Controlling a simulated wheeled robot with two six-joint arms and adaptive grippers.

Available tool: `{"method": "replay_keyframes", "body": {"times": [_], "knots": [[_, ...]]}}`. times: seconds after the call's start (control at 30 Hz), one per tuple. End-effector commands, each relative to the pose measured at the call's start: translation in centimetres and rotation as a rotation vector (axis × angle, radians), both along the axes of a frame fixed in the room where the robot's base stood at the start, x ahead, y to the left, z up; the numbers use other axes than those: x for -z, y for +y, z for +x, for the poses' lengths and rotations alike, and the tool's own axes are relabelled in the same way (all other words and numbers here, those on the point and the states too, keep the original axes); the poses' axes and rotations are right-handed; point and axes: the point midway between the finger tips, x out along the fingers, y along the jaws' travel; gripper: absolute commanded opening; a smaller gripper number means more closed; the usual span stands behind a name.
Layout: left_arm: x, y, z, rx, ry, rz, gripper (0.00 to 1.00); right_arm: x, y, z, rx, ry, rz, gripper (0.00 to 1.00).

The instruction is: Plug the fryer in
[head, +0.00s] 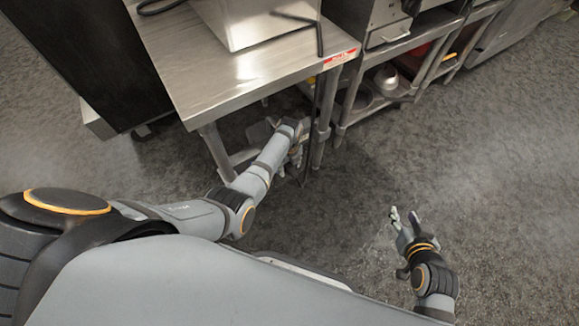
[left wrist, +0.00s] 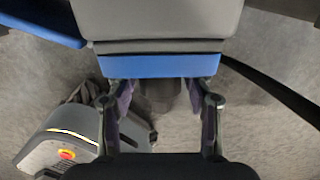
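A steel box (head: 235,25), apparently the fryer, sits on the steel table (head: 200,75). A dark cord (head: 319,38) lies over its front corner, and a dark strand hangs down beside the table leg. My left gripper (head: 298,150) is low beside that leg, partly hidden by my arm. In the left wrist view my left gripper (left wrist: 160,100) has its fingers apart, with a dark rounded shape (left wrist: 160,90) behind the gap; I cannot tell whether it is the plug. No plug or socket is clearly visible. My right gripper (head: 403,218) is open and empty above the floor.
Shelves with pots (head: 385,80) stand right of the table. A dark cabinet (head: 85,50) stands left. The floor at right is clear.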

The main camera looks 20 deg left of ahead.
Motion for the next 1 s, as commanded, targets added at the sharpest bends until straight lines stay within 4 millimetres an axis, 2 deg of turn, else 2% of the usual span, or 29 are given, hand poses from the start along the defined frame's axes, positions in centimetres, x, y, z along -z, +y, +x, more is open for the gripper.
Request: {"method": "replay_keyframes", "body": {"times": [0.37, 0.47, 0.7, 0.8, 1.0], "knots": [[-0.1, -0.1, -0.1, 0.000, 0.001, -0.002, 0.65, 0.0, 0.0, 0.0, 0.000, 0.000, 0.000, 0.40], [-1.2, -0.1, 0.0, 0.000, -0.001, -0.002, 0.65, 0.0, 0.0, 0.0, 0.000, 0.000, 0.000, 0.40], [-5.6, -0.1, 0.0, -0.001, -0.001, -0.002, 0.65, 0.0, 0.0, 0.0, 0.000, 0.000, 0.000, 0.40], [-6.8, -0.1, 0.0, -0.001, 0.000, -0.001, 0.65, 0.0, 0.0, 0.0, 0.000, 0.000, 0.000, 0.40], [-7.5, 0.0, -0.1, 0.000, 0.002, -0.001, 0.65, 0.0, 0.0, 0.0, 0.000, 0.000, 0.000, 0.40]]}}
